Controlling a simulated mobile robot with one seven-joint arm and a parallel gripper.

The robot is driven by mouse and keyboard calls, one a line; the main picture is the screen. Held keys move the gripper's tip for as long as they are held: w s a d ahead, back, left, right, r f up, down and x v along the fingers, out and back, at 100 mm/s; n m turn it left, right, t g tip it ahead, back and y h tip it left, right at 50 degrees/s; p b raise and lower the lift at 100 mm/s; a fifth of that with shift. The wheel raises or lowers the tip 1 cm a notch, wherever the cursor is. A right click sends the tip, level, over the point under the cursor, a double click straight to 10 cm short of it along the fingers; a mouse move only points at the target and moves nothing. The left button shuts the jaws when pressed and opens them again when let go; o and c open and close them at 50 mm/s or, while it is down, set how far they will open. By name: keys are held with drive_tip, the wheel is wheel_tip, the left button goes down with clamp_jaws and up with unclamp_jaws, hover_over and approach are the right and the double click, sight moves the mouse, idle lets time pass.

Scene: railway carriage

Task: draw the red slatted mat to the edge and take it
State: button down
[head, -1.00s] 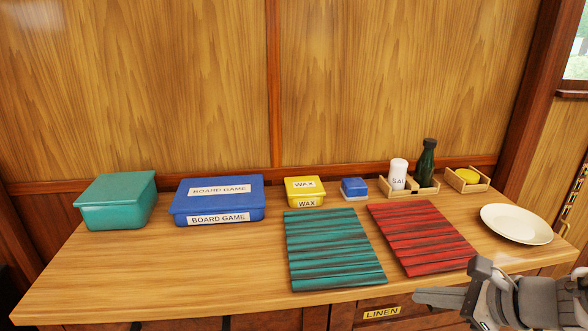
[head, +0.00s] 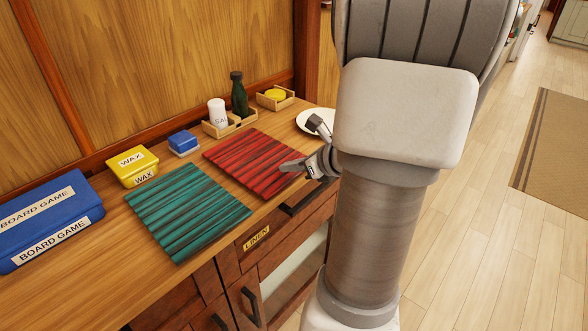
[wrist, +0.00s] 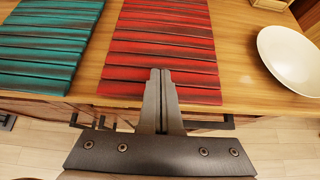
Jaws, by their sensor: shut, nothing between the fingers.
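The red slatted mat (head: 252,162) lies flat on the wooden counter, right of the teal slatted mat (head: 187,212). In the wrist view the red mat (wrist: 163,45) reaches close to the counter's front edge. My gripper (head: 284,167) is at the mat's front right in the head view. Its fingers are shut together and empty. In the wrist view the fingertips (wrist: 160,72) overlap the mat's front strip in the picture; whether they touch it I cannot tell.
A white plate (wrist: 291,59) is right of the red mat. Behind the mats stand a yellow wax box (head: 132,165), a blue box (head: 183,142), a wooden tray with a white shaker (head: 217,112) and a dark bottle (head: 239,95). A drawer handle (head: 300,203) sticks out below the edge.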

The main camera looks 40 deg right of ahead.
sight(261, 161)
drive_tip(key=w, duration=0.2)
drive_tip(key=w+b, duration=0.1)
drive_tip(key=w, duration=0.2)
drive_tip(key=w+a+f, duration=0.1)
drive_tip(key=w, duration=0.1)
drive_tip(key=shift+w, duration=0.35)
drive_tip(key=shift+s+a+f+b, duration=0.1)
drive_tip(key=shift+f+b, duration=0.2)
drive_tip(key=shift+b, duration=0.2)
drive_tip(key=shift+s+f, duration=0.1)
drive_tip(key=shift+s+d+f, duration=0.1)
drive_tip(key=shift+s+d, duration=0.1)
drive_tip(key=shift+s, duration=1.15)
drive_tip(key=shift+s+d+f, duration=0.1)
drive_tip(key=shift+s+d, duration=0.1)
drive_tip(key=shift+s, duration=1.15)
drive_tip(key=shift+r, duration=0.1)
drive_tip(key=shift+r+p, duration=0.7)
drive_tip(key=shift+p, duration=0.1)
drive_tip(key=shift+w, duration=0.1)
